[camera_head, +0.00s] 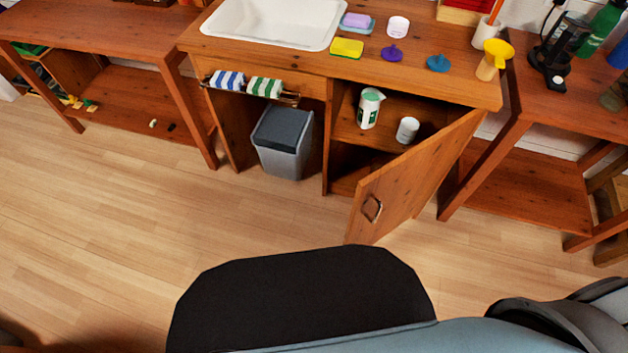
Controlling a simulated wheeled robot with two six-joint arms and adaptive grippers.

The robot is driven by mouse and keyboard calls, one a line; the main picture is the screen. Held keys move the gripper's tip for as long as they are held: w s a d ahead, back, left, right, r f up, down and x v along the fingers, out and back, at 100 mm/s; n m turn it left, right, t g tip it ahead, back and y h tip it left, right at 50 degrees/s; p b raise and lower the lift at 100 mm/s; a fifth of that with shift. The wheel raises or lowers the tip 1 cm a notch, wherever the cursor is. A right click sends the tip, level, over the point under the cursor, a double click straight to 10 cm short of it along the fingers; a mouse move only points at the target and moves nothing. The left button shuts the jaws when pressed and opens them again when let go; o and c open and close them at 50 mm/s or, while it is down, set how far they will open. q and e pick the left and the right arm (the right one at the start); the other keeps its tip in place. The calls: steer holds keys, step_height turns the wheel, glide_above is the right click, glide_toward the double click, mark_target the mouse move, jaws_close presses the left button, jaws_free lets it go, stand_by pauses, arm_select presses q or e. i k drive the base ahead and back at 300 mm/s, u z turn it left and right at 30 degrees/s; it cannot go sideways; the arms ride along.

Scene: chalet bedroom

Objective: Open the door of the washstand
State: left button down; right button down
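The wooden washstand (312,60) stands at the top centre, with a white basin in its top. Its door (408,183) is hinged at the right side and stands swung well open toward me. A square metal ring handle (372,208) is on the door's outer face near its free edge. Inside the opened compartment, a white and green bottle (369,108) and a white jar (407,130) stand on a shelf. Neither of my grippers can be made out in the view. Only parts of my body show at the bottom.
A grey bin (284,142) stands in the washstand's open left bay, below striped towels (247,85) on a rail. A yellow sponge (347,48) and a yellow funnel (495,55) are on top. Wooden tables flank both sides. The floor (130,215) in front is clear.

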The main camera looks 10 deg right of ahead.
mark_target(386, 199)
steer(key=u, duration=1.45)
steer(key=i, duration=2.5)
steer(key=z, duration=3.45)
